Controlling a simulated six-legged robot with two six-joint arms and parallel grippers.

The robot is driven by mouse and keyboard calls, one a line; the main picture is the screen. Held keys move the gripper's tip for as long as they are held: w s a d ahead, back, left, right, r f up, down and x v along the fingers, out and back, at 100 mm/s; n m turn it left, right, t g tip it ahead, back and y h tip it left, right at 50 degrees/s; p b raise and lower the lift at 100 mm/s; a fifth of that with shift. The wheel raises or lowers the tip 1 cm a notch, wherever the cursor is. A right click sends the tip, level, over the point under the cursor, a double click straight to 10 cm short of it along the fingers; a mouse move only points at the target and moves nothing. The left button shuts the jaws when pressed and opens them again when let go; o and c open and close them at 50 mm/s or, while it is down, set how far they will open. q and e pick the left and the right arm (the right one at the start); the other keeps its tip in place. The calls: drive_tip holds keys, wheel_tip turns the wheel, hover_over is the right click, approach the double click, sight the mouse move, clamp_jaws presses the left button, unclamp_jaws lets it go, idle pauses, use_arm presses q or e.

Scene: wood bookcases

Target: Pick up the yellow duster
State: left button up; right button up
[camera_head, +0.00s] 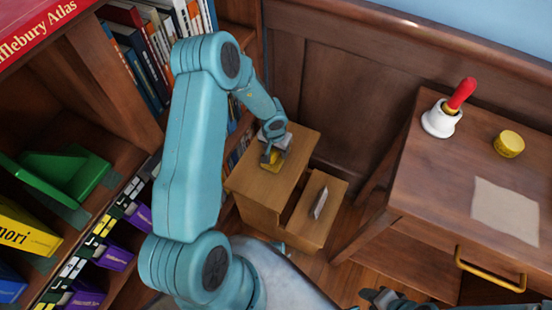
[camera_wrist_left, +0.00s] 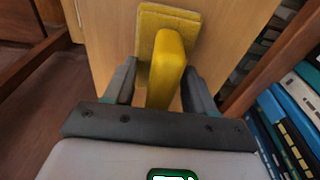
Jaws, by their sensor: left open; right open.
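The yellow duster (camera_wrist_left: 168,62) has a flat pad and a raised yellow grip. It lies on the top of a small wooden step stool (camera_head: 246,183). My left gripper (camera_wrist_left: 160,88) is open, with one finger on each side of the duster's raised grip in the left wrist view. In the head view my left gripper (camera_head: 273,152) is over the stool top and partly covers the duster (camera_head: 271,164). My right gripper (camera_head: 385,298) shows only in part at the bottom edge of the head view and is open.
A grey-white object (camera_head: 320,203) lies on the stool's lower step. A desk (camera_head: 440,190) at the right holds a bell with a red handle (camera_head: 450,108), a yellow round thing (camera_head: 509,144) and a paper sheet (camera_head: 506,210). Bookcases with books (camera_head: 135,60) stand close at the left.

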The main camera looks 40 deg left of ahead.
use_arm(q)
drive_tip(key=shift+s+r, duration=0.1)
drive_tip(key=shift+r, duration=0.05)
drive_tip(key=shift+p, duration=0.3)
clamp_jaws()
drive_tip(key=shift+b, duration=0.3)
wheel_tip(320, 180, up, 20)
drive_tip(key=p, duration=2.8)
